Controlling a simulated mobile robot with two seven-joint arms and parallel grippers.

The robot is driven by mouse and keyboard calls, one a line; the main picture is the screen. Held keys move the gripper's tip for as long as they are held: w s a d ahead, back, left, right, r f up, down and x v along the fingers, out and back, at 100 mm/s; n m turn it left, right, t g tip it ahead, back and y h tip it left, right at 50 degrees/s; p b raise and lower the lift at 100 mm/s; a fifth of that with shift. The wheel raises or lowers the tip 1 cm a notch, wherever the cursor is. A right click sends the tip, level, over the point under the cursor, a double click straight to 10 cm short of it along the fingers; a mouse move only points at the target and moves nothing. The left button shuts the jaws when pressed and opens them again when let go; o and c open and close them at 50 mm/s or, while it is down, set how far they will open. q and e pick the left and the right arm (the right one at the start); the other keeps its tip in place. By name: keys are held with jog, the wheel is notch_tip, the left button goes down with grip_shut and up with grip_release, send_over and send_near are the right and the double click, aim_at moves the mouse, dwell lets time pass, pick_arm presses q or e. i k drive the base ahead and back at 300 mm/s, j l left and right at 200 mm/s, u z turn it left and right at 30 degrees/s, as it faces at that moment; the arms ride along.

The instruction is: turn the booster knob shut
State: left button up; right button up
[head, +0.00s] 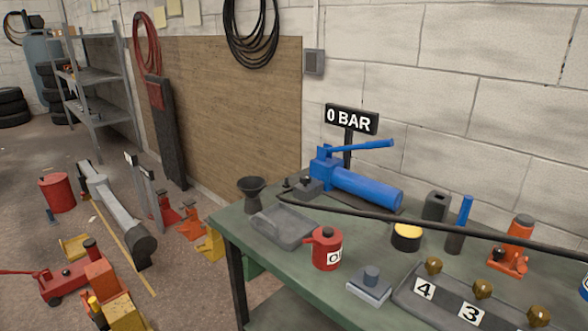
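A blue pump (366,188) with a blue lever lies on the green bench (232,222), below a black sign (350,120) reading "0 BAR". A dark block (303,188) with a small dark top sits at the pump's left end. A grey block (369,289) with a short round post stands near the bench's front edge. Several brass knobs (433,266) stand on a grey plate at the lower right, with labels 4 and 3 visible. No part is marked as the booster knob, and I cannot tell which is. Neither of my grippers is in view.
A long black hose or bar (430,223) crosses the bench. A red oil can (326,250), grey tray (280,230), black funnel (252,195), yellow-topped cup (407,237) and orange jack (514,240) also stand there. Jacks and tools clutter the floor at left.

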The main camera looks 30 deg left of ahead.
aim_at(305, 179)
jog(key=i+j, duration=0.1)
jog(key=j, duration=1)
jog(key=i+j, duration=0.15)
jog(key=j, duration=0.4)
jog(key=i+j, duration=0.1)
jog(key=j, duration=0.4)
jog(key=i+j, duration=0.1)
jog(key=j, duration=0.45)
